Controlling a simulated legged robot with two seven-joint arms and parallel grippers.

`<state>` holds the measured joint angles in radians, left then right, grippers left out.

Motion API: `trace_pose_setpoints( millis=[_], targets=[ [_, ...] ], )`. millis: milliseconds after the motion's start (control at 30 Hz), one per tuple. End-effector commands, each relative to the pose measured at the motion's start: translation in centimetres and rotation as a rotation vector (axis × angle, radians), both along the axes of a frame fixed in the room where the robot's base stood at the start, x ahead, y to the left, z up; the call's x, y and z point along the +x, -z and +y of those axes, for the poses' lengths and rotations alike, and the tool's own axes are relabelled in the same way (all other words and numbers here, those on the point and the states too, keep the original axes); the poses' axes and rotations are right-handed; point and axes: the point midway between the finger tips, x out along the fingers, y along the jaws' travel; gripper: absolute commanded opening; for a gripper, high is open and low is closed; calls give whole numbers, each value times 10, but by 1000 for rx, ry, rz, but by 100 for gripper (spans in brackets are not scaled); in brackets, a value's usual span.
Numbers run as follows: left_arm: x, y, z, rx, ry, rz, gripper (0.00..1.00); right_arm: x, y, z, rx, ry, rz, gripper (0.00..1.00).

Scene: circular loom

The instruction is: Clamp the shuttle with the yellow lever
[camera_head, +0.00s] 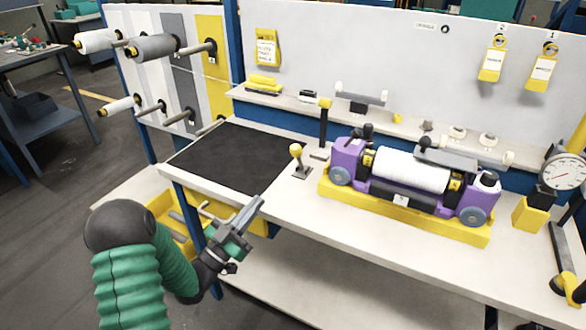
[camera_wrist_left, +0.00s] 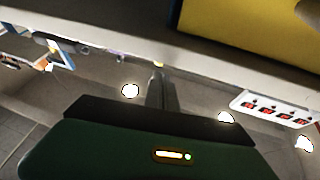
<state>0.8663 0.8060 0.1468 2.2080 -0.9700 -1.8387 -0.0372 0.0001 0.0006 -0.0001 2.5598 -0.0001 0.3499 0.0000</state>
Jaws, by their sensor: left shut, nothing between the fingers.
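The purple shuttle (camera_head: 347,155) carries a white roll (camera_head: 412,170) and sits upright in a yellow base (camera_head: 400,207) on the white bench. A short lever with a yellow ball knob (camera_head: 296,149) stands left of the shuttle. A taller dark post with a yellow top (camera_head: 324,104) stands behind it. My left gripper (camera_head: 261,200) is shut and empty in front of the bench's front edge, left of and below the shuttle, apart from both levers. The left wrist view shows its dark fingers (camera_wrist_left: 162,92) near the bench underside. My right gripper is out of view.
A black mat (camera_head: 235,155) covers the bench's left part. Spools on pegs (camera_head: 152,47) stick out at the upper left. A dial gauge (camera_head: 564,172) stands at the far right. The white bench strip in front of the yellow base is clear.

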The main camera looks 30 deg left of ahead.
Motion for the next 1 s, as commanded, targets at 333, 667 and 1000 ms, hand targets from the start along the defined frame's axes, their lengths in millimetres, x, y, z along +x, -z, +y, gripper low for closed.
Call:
trace_pose_setpoints(
  millis=[333, 667, 1000],
  targets=[
    [5, -3, -1, 1, 0, -1, 0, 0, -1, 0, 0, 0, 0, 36],
    [58, -28, -14, 3, 2, -2, 0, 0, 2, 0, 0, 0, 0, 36],
    [115, -53, -25, 1, 0, -1, 0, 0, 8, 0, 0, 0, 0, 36]
  ],
)
